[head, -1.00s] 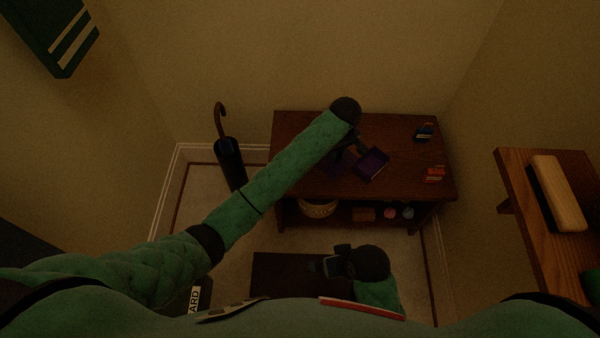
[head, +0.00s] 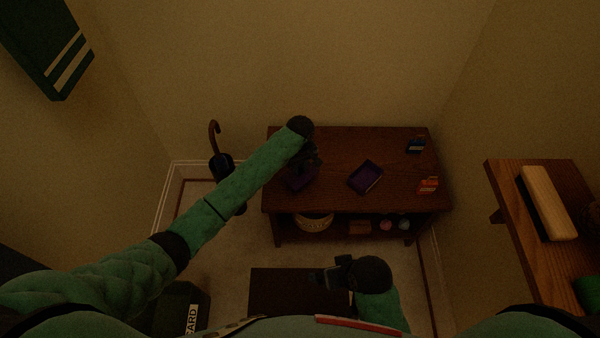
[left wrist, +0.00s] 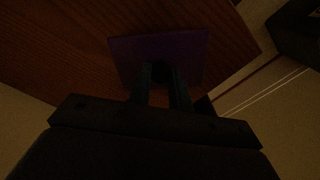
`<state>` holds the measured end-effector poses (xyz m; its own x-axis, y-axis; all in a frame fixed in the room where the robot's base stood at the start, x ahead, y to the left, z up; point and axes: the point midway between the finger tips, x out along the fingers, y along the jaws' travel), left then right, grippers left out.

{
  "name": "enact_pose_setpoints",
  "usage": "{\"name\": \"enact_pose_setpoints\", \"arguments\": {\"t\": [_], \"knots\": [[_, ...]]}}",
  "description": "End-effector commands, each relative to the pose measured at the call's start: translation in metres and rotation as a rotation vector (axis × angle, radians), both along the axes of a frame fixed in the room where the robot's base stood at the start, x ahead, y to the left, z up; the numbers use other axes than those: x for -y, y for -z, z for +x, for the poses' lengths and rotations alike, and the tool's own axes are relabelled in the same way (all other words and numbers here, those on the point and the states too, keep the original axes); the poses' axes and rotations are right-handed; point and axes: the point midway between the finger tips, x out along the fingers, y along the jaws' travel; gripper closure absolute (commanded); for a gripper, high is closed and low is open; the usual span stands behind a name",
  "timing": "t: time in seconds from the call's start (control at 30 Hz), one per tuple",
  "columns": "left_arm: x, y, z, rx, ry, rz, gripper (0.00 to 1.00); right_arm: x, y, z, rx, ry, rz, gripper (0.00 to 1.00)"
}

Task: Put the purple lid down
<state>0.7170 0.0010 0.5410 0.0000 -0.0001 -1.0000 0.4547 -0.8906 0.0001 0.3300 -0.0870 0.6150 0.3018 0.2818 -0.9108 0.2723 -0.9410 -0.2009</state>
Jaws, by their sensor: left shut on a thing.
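The purple lid (head: 299,180) is at the left end of the dark wooden desk (head: 335,150), over or on its top; I cannot tell if it touches the wood. My left gripper (head: 309,162) is shut on it. In the left wrist view the lid (left wrist: 165,50) is a flat purple panel beyond the fingers of my left gripper (left wrist: 162,78), with wood behind it. An open purple box (head: 366,177) stands on the desk to the right of the lid, apart from it. My right gripper (head: 322,278) is low in front of the desk; its finger gap is unclear.
A blue item (head: 416,145) and a red-orange item (head: 428,185) stand at the desk's right end. A basket (head: 314,221) and small things sit on the shelf below. An umbrella stand (head: 222,168) is left of the desk. The desk between box and lid is clear.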

Motion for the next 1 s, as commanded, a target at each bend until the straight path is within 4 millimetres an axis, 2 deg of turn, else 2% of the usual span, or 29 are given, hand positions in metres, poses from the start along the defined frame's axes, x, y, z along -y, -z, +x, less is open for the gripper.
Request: {"name": "enact_pose_setpoints", "arguments": {"t": [0.4, 0.73, 0.77, 0.87, 1.0], "knots": [[-0.001, 0.040, 0.000, -0.001, -0.001, 0.000, 1.00, 0.004, -0.007, -0.001, -0.006, 0.002, -0.009, 0.09], [0.000, 0.042, 0.000, -0.001, 0.000, 0.000, 1.00, 0.005, -0.008, -0.002, -0.010, 0.003, -0.011, 0.09], [0.000, 0.042, 0.000, 0.000, 0.000, 0.000, 0.78, 0.005, -0.007, -0.002, -0.012, 0.002, -0.011, 0.09], [0.000, 0.042, 0.000, 0.000, 0.000, 0.000, 0.59, 0.005, -0.007, -0.002, -0.015, 0.003, -0.013, 0.09], [0.000, 0.042, 0.000, 0.000, 0.000, 0.000, 0.58, 0.005, -0.006, -0.001, -0.014, 0.003, -0.013, 0.09]]}}
